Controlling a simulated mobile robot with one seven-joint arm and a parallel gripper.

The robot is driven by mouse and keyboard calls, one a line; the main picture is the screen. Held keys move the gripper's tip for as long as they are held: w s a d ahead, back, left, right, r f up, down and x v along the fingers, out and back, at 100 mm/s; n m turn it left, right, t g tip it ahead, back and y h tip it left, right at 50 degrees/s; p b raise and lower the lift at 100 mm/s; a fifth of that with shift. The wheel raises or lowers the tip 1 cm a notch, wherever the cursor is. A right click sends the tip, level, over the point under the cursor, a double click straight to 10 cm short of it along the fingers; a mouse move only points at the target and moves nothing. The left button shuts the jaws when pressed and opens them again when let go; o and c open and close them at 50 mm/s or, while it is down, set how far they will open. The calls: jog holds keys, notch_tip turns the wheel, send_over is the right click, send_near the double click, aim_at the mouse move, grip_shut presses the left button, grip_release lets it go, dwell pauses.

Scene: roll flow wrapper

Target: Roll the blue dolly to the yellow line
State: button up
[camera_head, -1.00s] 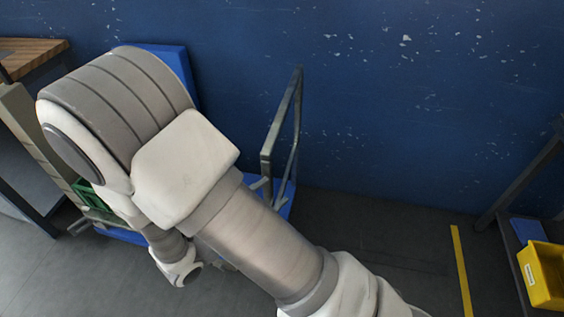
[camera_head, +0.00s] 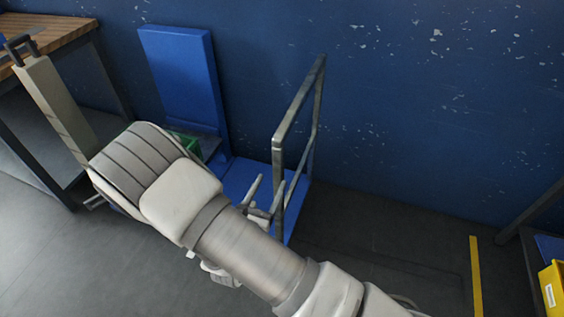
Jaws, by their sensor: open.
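The blue dolly (camera_head: 236,178) has a flat blue deck and an upright metal handle frame (camera_head: 298,107) at its right end. My arm covers the front of the deck. My gripper (camera_head: 266,194) is open, with its light grey fingers low beside the near post of the handle. I cannot tell whether the post is between the fingers or whether they touch it. The yellow line (camera_head: 476,276) is on the dark floor at the right, apart from the dolly.
A green crate (camera_head: 187,146) is partly hidden behind my arm. A tall blue panel (camera_head: 186,85) stands by the wall. A wooden-topped bench (camera_head: 50,38) is at left, a yellow bin (camera_head: 555,288) at right. Floor between dolly and line looks clear.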

aim_at(282, 162)
jog(key=b+x, duration=0.1)
jog(key=x, duration=0.8)
jog(key=shift+w, duration=0.1)
grip_shut()
dwell(1.1)
